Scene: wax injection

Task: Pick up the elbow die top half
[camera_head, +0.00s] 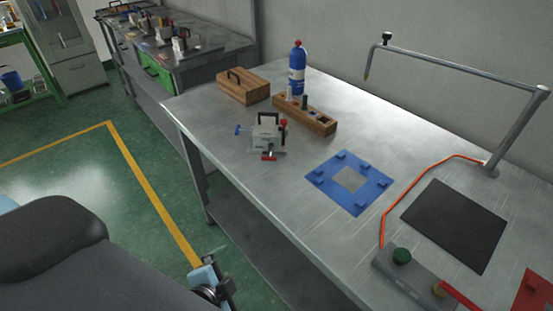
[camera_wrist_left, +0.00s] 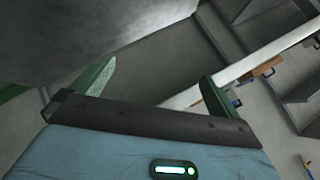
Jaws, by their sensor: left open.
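The elbow die is a light grey metal block (camera_head: 266,138) with a black handle on top, a blue-handled screw on its left, and red knobs at its right and front. It stands on the metal table left of the blue fixture plate. I cannot clearly tell its top half from its lower part. My left gripper (camera_head: 222,280) is low at the bottom of the head view, off the table's front edge and well away from the die. In the left wrist view its two fingers (camera_wrist_left: 155,88) are wide apart with nothing between them. My right gripper is not in view.
The metal table (camera_head: 230,152) also holds a wooden box (camera_head: 243,88), a wooden tool block (camera_head: 304,116), a blue bottle (camera_head: 297,70), a blue plate (camera_head: 328,190), a black mat (camera_head: 455,225) and a bent metal pipe arm (camera_head: 460,65). Bare tabletop surrounds the die's front.

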